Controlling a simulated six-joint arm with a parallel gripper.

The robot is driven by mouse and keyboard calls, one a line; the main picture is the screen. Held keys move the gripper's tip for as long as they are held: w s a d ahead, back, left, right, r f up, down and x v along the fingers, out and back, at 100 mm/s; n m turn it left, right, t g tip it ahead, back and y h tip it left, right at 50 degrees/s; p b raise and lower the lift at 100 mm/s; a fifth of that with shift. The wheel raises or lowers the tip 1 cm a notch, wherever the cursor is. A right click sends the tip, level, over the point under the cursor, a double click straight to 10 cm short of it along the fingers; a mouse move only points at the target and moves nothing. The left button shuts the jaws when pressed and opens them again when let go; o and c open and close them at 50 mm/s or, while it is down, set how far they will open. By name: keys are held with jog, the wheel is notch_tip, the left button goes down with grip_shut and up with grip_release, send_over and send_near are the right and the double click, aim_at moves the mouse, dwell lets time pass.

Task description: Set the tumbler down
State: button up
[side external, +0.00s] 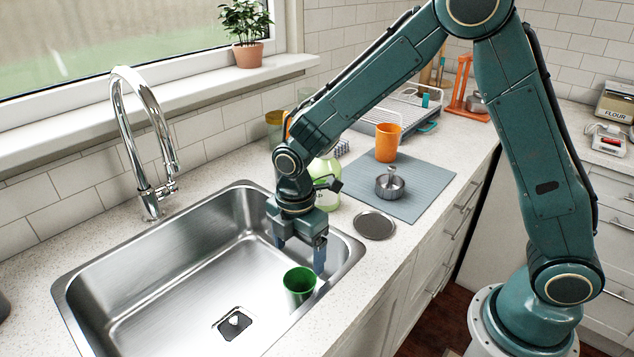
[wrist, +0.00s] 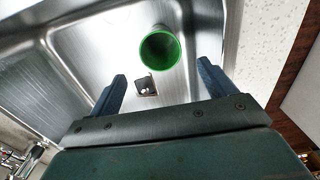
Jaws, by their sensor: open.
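A green tumbler (side external: 299,287) is in the steel sink (side external: 160,270), mouth up, near the basin's right side; its lower part is partly hard to see. In the wrist view, the green tumbler (wrist: 160,48) shows its open rim, ahead of the fingertips and between their lines. My gripper (side external: 300,258) is over the sink, pointing down, with its fingers spread just above the tumbler. In the wrist view, my gripper (wrist: 162,72) has nothing between its fingers. An orange tumbler (side external: 388,142) stands on the grey-blue mat (side external: 425,185).
The drain (side external: 233,322) is left of the green tumbler. The chrome faucet (side external: 140,140) rises behind the sink. A green bottle (side external: 325,180) stands close behind my gripper. A round dark disc (side external: 374,225) lies on the counter, and a metal strainer (side external: 390,185) sits on the mat.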

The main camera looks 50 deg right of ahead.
jog(key=shift+r, duration=0.55)
jog(key=s+d+r+m+t, duration=0.1)
jog(key=s+d+r+m, duration=0.25)
jog(key=r, duration=0.35)
jog(key=s+d+r+m+t, duration=0.25)
jog(key=s+r+m, duration=0.2)
jog(key=r, duration=0.25)
jog(key=s+d+r+m+t, duration=0.1)
jog(key=s+d+r+m, duration=0.1)
jog(key=s+m, duration=0.3)
jog(key=s+d+r+m+t, duration=0.1)
jog(key=s+d+r+m, duration=0.2)
jog(key=s, duration=0.5)
jog(key=shift+s+d+r+m, duration=0.15)
jog(key=shift+d+r+m, duration=0.25)
jog(key=shift+m, duration=0.6)
jog(key=shift+d+f, duration=0.1)
